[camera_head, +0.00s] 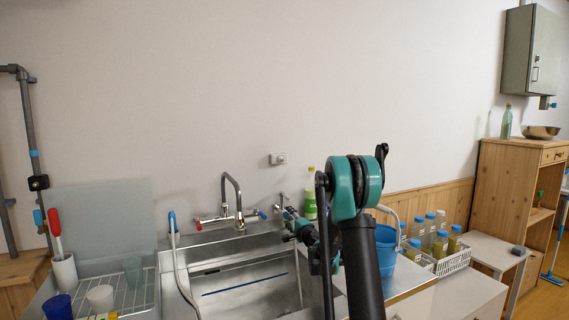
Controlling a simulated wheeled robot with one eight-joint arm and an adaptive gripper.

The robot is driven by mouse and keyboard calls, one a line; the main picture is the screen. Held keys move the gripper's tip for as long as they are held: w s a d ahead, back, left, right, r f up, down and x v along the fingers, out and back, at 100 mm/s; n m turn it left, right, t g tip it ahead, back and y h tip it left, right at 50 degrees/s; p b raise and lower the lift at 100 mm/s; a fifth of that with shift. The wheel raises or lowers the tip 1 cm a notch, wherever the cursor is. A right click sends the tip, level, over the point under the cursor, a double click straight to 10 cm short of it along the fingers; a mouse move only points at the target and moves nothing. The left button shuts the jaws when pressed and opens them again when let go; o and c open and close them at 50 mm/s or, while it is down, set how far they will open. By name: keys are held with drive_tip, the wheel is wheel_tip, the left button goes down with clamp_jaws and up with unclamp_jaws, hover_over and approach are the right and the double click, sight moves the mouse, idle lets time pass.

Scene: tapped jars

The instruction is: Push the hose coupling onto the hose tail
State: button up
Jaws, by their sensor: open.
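A pale hose (178,262) rises over the left side of the steel sink, and its upper end carries a blue piece (172,220) that looks like the hose coupling. It stands free, well to the left of my gripper. My gripper (289,217) is over the right side of the sink, small in the view and partly covered by my own arm. Its jaws are open, and I see nothing between them. A small wall tap (281,199) shows just behind my gripper. I cannot make out the hose tail clearly.
A mixer tap (238,212) with a tall spout stands behind the sink (240,272). A rack with cups (100,297) is on the left.

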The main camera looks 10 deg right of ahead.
sight(292, 220)
drive_tip(key=shift+v, duration=0.85)
idle(0.3)
drive_tip(key=shift+s+d, duration=0.15)
drive_tip(key=shift+s, duration=0.2)
drive_tip(key=shift+v, duration=1.1)
